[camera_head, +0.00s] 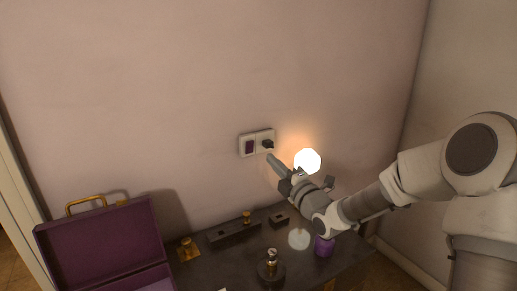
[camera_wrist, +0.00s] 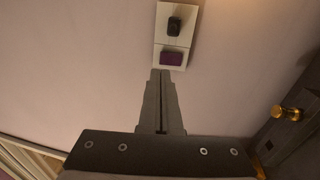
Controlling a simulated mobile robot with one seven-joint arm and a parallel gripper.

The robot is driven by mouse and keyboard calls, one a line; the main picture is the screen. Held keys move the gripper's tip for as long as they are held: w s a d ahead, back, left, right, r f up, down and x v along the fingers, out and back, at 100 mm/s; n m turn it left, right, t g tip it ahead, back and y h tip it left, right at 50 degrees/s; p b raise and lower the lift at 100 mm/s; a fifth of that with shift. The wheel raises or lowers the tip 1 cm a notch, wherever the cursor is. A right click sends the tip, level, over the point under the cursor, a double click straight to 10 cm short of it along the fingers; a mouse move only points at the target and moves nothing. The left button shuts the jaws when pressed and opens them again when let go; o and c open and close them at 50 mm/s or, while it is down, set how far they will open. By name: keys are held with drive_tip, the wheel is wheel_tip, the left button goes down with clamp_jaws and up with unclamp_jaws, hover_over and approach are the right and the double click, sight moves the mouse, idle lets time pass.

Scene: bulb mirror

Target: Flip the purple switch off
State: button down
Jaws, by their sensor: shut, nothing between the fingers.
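The purple switch (camera_head: 249,147) sits in the left half of a white wall plate, with a black plug (camera_head: 267,144) in the right half. In the wrist view the purple switch (camera_wrist: 173,58) lies just beyond the fingertips, and the black plug (camera_wrist: 174,25) is above it. A glowing round bulb (camera_head: 307,160) shows beside my wrist.
A dark table (camera_head: 213,264) stands below the plate. The wall around the plate is bare.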

sight(253, 141)
drive_tip(key=b+x, duration=0.1)
drive_tip(key=x, duration=0.7)
drive_tip(key=shift+w+a, duration=0.1)
drive_tip(key=shift+w, duration=0.05)
drive_tip(key=shift+w+a+r+p, duration=0.15)
drive_tip(key=shift+a+r+p, duration=0.1)
drive_tip(key=shift+r+p, duration=0.2)
drive_tip(key=shift+f, duration=0.35)
drive_tip(key=shift+d+b, duration=0.15)
drive_tip(key=shift+b, duration=0.15)
